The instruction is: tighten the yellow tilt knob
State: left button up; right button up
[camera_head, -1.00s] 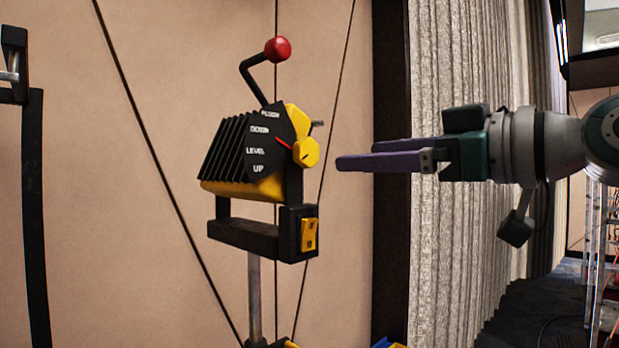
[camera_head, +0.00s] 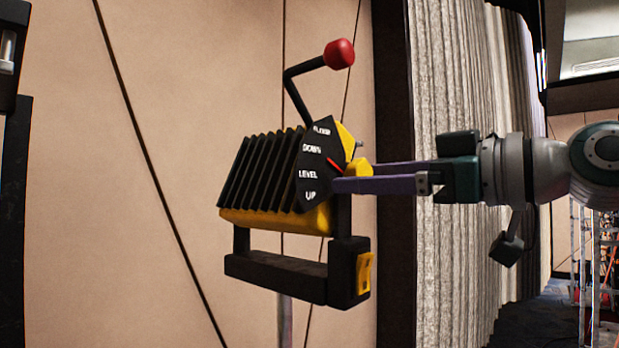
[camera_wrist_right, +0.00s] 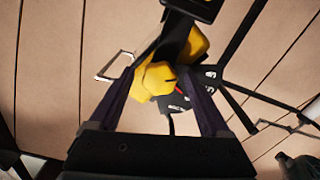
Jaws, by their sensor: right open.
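The yellow tilt knob (camera_head: 357,167) sits on the right side of a black and yellow lamp head with a dial plate (camera_head: 318,165) reading FLOOR, DOWN, LEVEL, UP. A red pointer on the plate lies near LEVEL. My right gripper (camera_head: 345,176) comes in from the right, its purple fingers open, and the near finger covers the knob's lower part. In the right wrist view the knob (camera_wrist_right: 158,76) shows between the two spread fingers, near their tips. I cannot tell whether either finger touches it. My left gripper is not in view.
A crank arm with a red ball (camera_head: 339,54) rises above the head. A black yoke (camera_head: 275,276) with a yellow rocker piece (camera_head: 364,273) hangs below it on a grey pole (camera_head: 285,320). A grey pleated curtain (camera_head: 450,240) stands behind my right arm.

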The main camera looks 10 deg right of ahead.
grip_shut()
dwell(0.5)
jog(key=shift+m, duration=0.3)
jog(key=shift+m+p, duration=4.2)
jog(key=shift+m, duration=7.5)
